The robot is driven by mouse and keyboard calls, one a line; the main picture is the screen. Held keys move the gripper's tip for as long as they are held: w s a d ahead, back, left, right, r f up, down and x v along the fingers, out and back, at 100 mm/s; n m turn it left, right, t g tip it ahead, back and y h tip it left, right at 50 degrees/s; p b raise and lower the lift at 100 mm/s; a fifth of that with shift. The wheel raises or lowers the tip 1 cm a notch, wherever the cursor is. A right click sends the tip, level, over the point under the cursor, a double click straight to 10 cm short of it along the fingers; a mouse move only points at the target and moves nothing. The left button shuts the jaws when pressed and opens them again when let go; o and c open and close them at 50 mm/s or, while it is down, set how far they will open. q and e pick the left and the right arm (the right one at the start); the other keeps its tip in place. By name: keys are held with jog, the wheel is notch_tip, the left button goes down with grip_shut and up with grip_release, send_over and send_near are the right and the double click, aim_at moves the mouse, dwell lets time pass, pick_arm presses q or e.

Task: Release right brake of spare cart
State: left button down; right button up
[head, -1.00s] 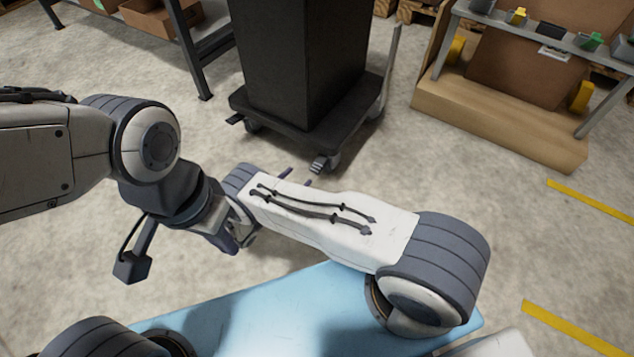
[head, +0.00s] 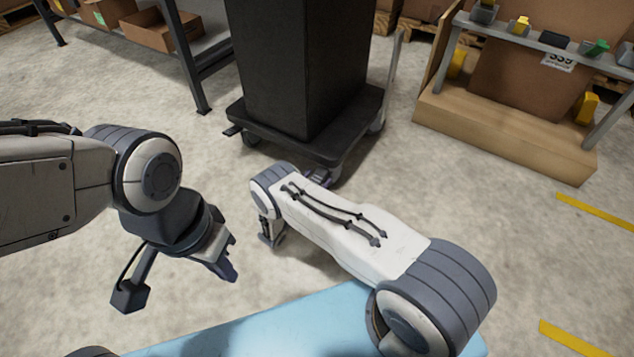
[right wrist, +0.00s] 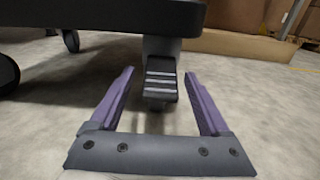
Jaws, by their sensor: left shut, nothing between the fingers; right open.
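The spare cart is black, with a flat deck (head: 350,133) on casters and a tall dark load on it. Its right brake pedal (right wrist: 161,80) is a dark tab with pale stripes, above a caster under the deck edge. My right gripper (right wrist: 159,73) is open, with a purple finger on each side of the pedal and clear gaps between. In the head view my right arm mostly hides that gripper and the pedal. My left gripper (head: 234,260) is shut and empty, away from the cart.
A grey shelf with cardboard boxes (head: 160,30) stands at the back left. A wooden-based rack (head: 500,137) with small coloured items stands at the right. A pale upright handle (head: 393,75) rises at the cart's right side. Bare floor lies between.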

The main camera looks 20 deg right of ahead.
grip_shut()
jog(key=shift+w+a, duration=0.1)
dwell(1.3)
